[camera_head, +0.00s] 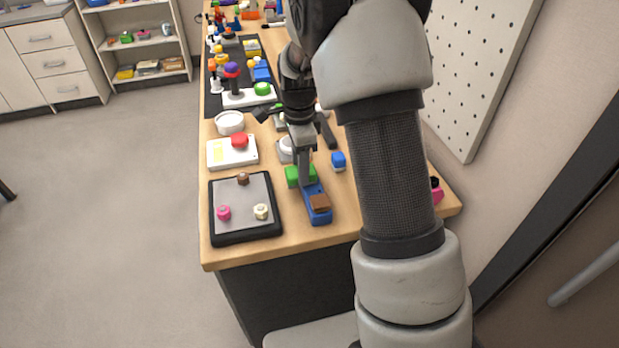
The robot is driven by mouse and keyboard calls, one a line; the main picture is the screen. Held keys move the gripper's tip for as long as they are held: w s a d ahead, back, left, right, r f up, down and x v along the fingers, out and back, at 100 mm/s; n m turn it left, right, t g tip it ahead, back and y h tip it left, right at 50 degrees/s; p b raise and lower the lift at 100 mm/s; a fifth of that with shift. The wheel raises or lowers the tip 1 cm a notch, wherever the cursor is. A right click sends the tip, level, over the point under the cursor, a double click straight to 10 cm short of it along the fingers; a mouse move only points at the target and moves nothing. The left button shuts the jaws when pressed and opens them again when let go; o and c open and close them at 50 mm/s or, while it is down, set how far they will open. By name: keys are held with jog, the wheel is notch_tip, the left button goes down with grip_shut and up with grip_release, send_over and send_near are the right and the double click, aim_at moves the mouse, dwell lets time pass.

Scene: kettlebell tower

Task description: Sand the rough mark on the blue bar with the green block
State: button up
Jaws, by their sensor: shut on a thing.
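The blue bar (318,216) lies on the wooden table near its front edge, pointing towards me. A brown rough patch (320,202) shows on its near half. The green block (293,177) is at the far end of the bar, beyond the brown patch. My gripper (304,180) points down and is shut on the green block. Whether the block touches the bar cannot be told. My gripper hides part of the block and the bar's far end.
A black-rimmed grey tray (246,238) with several small knobs stands left of the bar. A white box with a red button (232,151) is behind it. A small blue-and-white item (338,161) stands right of my gripper. My arm covers the table's right side.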

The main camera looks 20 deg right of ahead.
jog(key=shift+d, duration=0.1)
jog(key=shift+d+f, duration=0.15)
jog(key=shift+d, duration=2.05)
jog(key=shift+s+a+p, duration=0.1)
jog(key=shift+a+p, duration=0.3)
jog(key=shift+a, duration=1.85)
